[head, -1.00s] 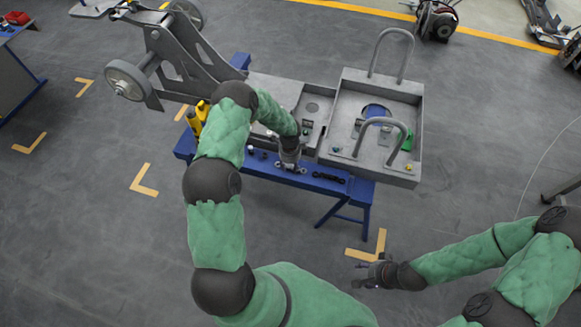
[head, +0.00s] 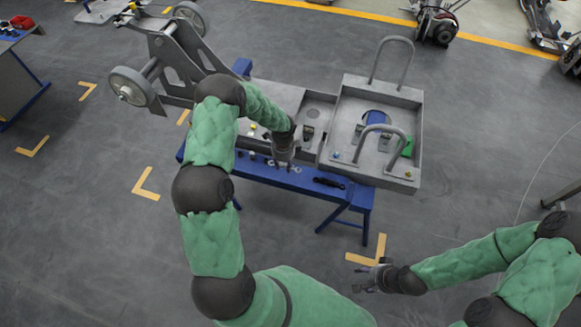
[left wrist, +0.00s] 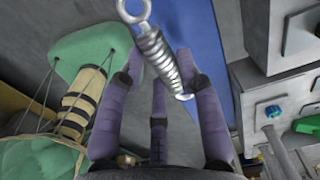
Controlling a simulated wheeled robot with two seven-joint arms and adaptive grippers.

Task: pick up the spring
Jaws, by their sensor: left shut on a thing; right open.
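The spring (left wrist: 156,52) is a silver coil with a ring eye at one end. In the left wrist view it lies between the purple fingers of my left gripper (left wrist: 165,78), which is shut on it. In the head view my left gripper (head: 283,160) is over the front part of the blue bench (head: 248,172). Little of the spring can be made out there beside the fingers. My right gripper (head: 362,277) is open and empty, low in front of the bench at the right.
A grey chassis with a raised box (head: 338,140) and two bent handles stands on the bench. A black part (head: 328,182) lies on the bench's front strip. A wheeled grey frame (head: 172,65) is at the left end. The floor in front is clear.

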